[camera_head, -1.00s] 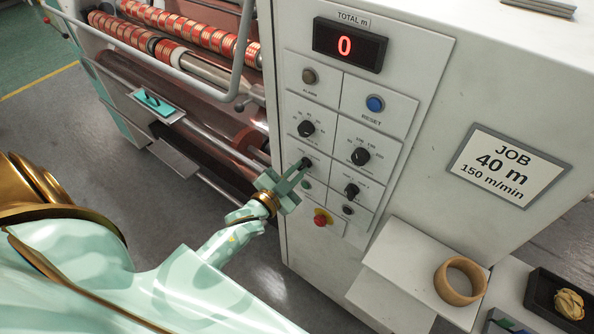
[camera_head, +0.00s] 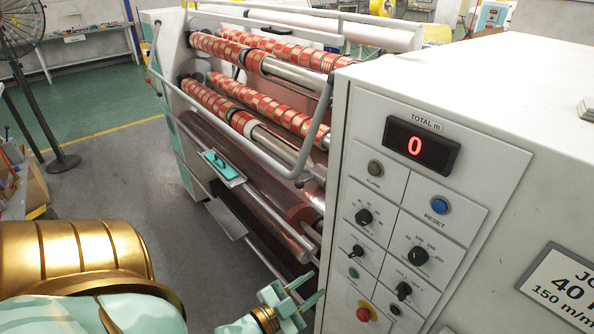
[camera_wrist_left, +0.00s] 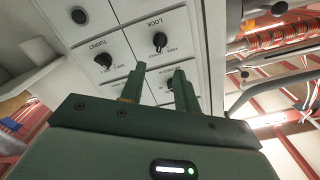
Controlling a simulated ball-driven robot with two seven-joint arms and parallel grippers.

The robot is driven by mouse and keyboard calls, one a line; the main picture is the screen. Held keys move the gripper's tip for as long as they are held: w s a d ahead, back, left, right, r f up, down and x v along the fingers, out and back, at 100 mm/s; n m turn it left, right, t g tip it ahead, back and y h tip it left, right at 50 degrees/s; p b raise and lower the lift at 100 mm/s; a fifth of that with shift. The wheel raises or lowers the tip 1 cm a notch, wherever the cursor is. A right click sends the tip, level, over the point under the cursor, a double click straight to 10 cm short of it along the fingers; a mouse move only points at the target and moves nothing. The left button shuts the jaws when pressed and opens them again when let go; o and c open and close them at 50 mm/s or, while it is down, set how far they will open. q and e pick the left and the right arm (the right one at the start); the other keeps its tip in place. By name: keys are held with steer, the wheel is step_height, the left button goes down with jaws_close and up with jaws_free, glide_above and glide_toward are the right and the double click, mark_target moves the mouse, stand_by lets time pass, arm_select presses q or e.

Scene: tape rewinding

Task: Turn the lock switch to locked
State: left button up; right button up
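The lock switch (camera_head: 356,251) is a small black knob on the grey control panel (camera_head: 378,271), left column, above a green button. A black knob beside the LOCK label shows in the left wrist view (camera_wrist_left: 160,40). I cannot read which mark it points at. My left gripper (camera_head: 316,286) is below and left of the switch, apart from it. In the left wrist view its two green fingers (camera_wrist_left: 158,88) stand apart with nothing held between them. My right gripper is not in view.
Other controls share the panel: a black knob (camera_head: 404,290), a red button (camera_head: 365,311) and a blue reset button (camera_head: 439,205). The display (camera_head: 421,146) reads 0. A bent grey rail (camera_head: 318,130) and striped rollers (camera_head: 222,104) lie left of the panel.

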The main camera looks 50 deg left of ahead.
arm_select(q)
steer(key=s, duration=0.3)
steer(key=shift+s+a, duration=0.2)
steer(key=shift+s, duration=0.2)
steer(key=s+d+f+n+g+b, duration=0.1)
steer(key=s+f+g+b, duration=0.1)
steer(key=s+f+g, duration=0.3)
steer(key=s+d+f+n+g+y+b, duration=0.1)
steer(key=s+f+g, duration=0.5)
steer(key=s+f, duration=0.7)
steer(key=s+d+f+n+g+b, duration=0.1)
steer(key=s+d+f+g+b, duration=0.2)
steer(key=s+f, duration=0.7)
steer(key=shift+f+g+y+b, duration=0.3)
steer(key=shift+f+g+b, duration=1.05)
steer(key=shift+f, duration=7.65)
